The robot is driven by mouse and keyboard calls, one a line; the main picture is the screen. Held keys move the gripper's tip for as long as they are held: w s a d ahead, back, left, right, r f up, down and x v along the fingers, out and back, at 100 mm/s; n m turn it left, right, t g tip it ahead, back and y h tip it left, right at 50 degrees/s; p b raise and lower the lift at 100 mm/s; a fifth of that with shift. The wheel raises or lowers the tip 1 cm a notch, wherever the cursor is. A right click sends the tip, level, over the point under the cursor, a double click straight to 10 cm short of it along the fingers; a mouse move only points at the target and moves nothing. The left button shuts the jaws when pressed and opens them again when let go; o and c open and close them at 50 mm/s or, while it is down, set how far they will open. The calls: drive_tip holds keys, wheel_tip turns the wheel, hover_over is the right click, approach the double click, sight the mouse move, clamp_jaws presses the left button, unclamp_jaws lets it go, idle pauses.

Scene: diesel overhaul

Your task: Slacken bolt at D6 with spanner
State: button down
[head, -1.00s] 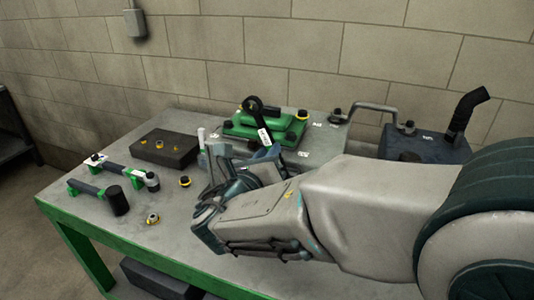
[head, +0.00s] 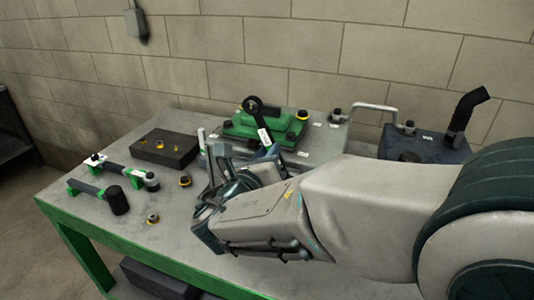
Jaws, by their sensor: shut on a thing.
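The spanner (head: 264,133) is dark with a white label on its shank. It stands steeply tilted, with its ring end up at the green cover (head: 236,129). My gripper (head: 266,156) is shut on the lower part of the spanner, in front of the cover. The ring lies over or just in front of a bolt at the cover's back left; I cannot tell whether it is seated. Other bolts with yellow collars, such as one at the right corner (head: 302,115), show on the cover. The position labels are too small to read, so I cannot pick out D6.
A dark block (head: 162,148) with small fittings lies on the bench (head: 125,222) to the left. Two green-and-black tools (head: 90,189) and loose bolts lie nearer. A navy tank (head: 425,148) with a black pipe stands right.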

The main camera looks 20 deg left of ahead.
drive_tip(key=shift+s, duration=0.15)
drive_tip(key=shift+s+a, duration=0.15)
drive_tip(key=shift+s, duration=1.45)
drive_tip(key=s, duration=0.6)
drive_tip(key=shift+a, duration=0.2)
drive_tip(key=shift+a, duration=0.1)
